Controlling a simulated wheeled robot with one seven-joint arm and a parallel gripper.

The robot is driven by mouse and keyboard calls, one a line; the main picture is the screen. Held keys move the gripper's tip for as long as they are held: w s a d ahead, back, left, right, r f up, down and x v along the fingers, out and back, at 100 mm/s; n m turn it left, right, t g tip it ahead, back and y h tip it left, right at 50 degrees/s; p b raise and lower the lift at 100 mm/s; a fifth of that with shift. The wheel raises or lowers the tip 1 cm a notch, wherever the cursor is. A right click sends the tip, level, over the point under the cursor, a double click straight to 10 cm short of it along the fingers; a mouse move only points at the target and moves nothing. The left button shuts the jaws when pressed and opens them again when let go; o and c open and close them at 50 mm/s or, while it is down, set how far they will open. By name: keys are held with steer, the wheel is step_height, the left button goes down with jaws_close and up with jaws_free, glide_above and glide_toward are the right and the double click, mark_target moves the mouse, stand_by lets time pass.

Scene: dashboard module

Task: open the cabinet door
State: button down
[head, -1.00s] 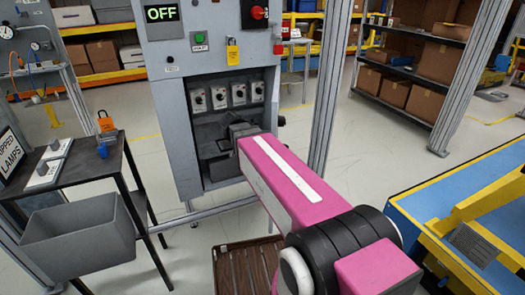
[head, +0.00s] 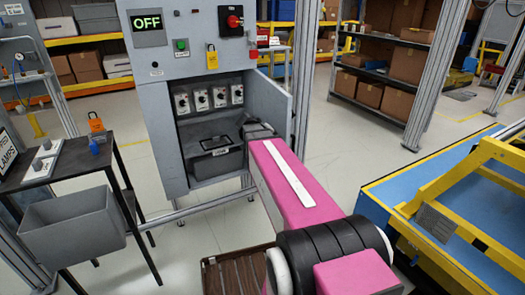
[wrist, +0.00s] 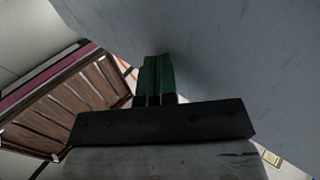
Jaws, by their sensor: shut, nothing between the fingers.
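The grey cabinet (head: 163,115) stands left of centre in the head view, its compartment uncovered. The cabinet door (head: 271,103) is a grey panel standing out from the right side of the opening, so it is open. My gripper (head: 255,131) is at the right side of the opening, by the door's lower part; the arm partly hides it. In the wrist view, my gripper's green fingers (wrist: 157,75) are together and empty, close to a large grey surface that looks like the door (wrist: 235,45). I cannot tell whether they touch it.
Switches (head: 219,97) and a dark box (head: 215,163) are inside the cabinet. A table (head: 72,160) with a grey bin (head: 73,228) stands at left. A blue and yellow platform (head: 400,195) is at right, with a metal post (head: 305,90) behind the door.

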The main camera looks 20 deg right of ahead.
steer(key=w+d+n+t, duration=0.1)
steer(key=d+n, duration=0.1)
steer(key=d, duration=1)
steer(key=shift+w+d+t, duration=0.25)
steer(key=shift+d+t, duration=0.15)
